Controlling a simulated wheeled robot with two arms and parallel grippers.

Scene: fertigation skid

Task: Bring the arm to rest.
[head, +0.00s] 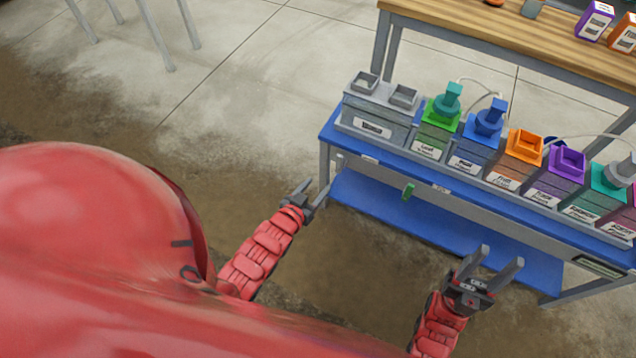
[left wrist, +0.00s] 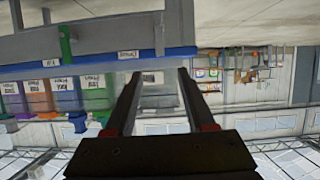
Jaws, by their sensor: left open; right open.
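My left gripper (head: 312,193) is open and empty in the head view, just left of the blue bench's front left leg. Its two open fingers also show in the left wrist view (left wrist: 155,80), with nothing between them. My right gripper (head: 496,264) is open and empty, in front of the bench toward its right part. Both red arms reach forward from my body, apart from each other. I cannot tell whether either gripper touches the bench.
A blue bench (head: 440,187) carries a grey double-socket box (head: 372,126) and several coloured tanks, including a green one (head: 433,138) and an orange-topped one (head: 515,163). A small green tag (head: 408,191) hangs at its front. A wooden table (head: 480,28) stands behind.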

